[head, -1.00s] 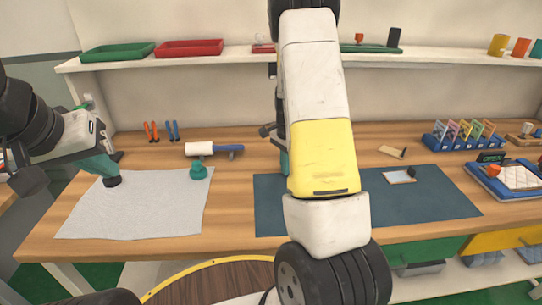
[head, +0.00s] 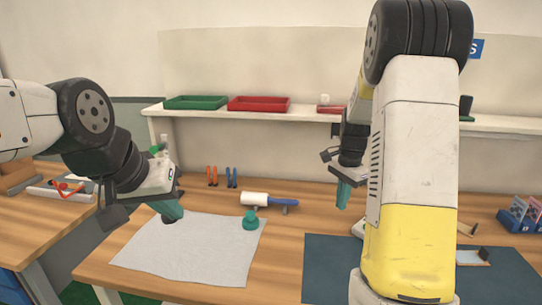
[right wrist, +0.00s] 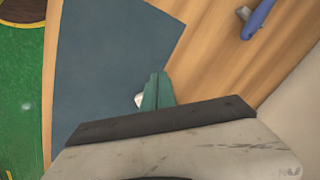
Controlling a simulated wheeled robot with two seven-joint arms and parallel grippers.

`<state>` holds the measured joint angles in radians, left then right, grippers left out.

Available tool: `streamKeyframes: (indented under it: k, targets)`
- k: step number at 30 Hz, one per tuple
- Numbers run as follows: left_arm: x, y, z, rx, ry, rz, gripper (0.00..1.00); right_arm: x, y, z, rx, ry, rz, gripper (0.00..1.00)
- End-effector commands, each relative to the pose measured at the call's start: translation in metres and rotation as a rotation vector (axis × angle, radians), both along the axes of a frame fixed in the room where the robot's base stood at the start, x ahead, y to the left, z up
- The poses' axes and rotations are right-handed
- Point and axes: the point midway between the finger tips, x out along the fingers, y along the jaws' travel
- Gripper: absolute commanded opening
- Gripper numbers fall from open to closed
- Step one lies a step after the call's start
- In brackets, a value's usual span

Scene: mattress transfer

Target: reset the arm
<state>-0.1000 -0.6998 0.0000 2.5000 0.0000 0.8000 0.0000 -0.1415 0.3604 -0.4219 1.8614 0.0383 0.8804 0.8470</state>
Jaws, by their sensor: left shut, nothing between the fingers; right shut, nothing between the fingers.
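My left gripper (head: 172,214) has teal fingers, shut and empty, and points down over the left part of the grey-white cloth (head: 205,258) on the workbench. My right gripper (head: 343,194) is raised above the bench near the back edge of the dark blue mat (head: 325,275), partly behind my own right arm. Its teal fingers are shut and empty in the right wrist view (right wrist: 157,90), above the mat. My right arm, white and yellow, hides much of the mat in the head view.
A blue-handled roller (head: 270,200) and a teal knobbed tool (head: 250,220) are on the bench. Orange and blue pliers (head: 231,177) stand behind. A wall shelf (head: 305,115) holds a green tray (head: 195,102) and a red tray (head: 258,104). Another table (head: 40,222) is at left.

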Motion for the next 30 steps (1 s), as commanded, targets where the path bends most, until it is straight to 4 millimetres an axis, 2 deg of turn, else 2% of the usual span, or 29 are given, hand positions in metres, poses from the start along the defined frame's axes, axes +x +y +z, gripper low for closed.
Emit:
streamKeyframes:
  k: [1,6,12,15,18,22,25,30]
  targets:
    - [0.0,0.0,0.0,0.0,0.0,0.0,0.0,-0.008,0.008,0.017,0.02,-0.035,0.048,0.0]
    - [0.0,0.0,0.0,0.0,0.0,0.0,0.0,-0.048,0.043,0.072,0.064,-0.166,0.287,0.0]
    - [0.0,0.0,0.0,0.0,0.0,0.0,0.0,-0.107,0.079,0.122,0.045,-0.331,0.591,0.0]
    - [0.0,0.0,0.0,0.0,0.0,0.0,0.0,-0.14,0.096,0.139,0.005,-0.41,0.743,0.0]
    - [0.0,0.0,0.0,0.0,0.0,0.0,0.0,-0.17,0.108,0.148,-0.051,-0.479,0.884,0.0]
    - [0.0,0.0,0.0,0.0,0.0,0.0,0.0,-0.2,0.119,0.153,-0.125,-0.54,1.024,0.0]
    - [0.0,0.0,0.0,0.0,0.0,0.0,0.0,-0.214,0.124,0.153,-0.167,-0.566,1.092,0.0]
    - [0.0,0.0,0.0,0.0,0.0,0.0,0.0,-0.221,0.126,0.153,-0.192,-0.577,1.13,0.0]
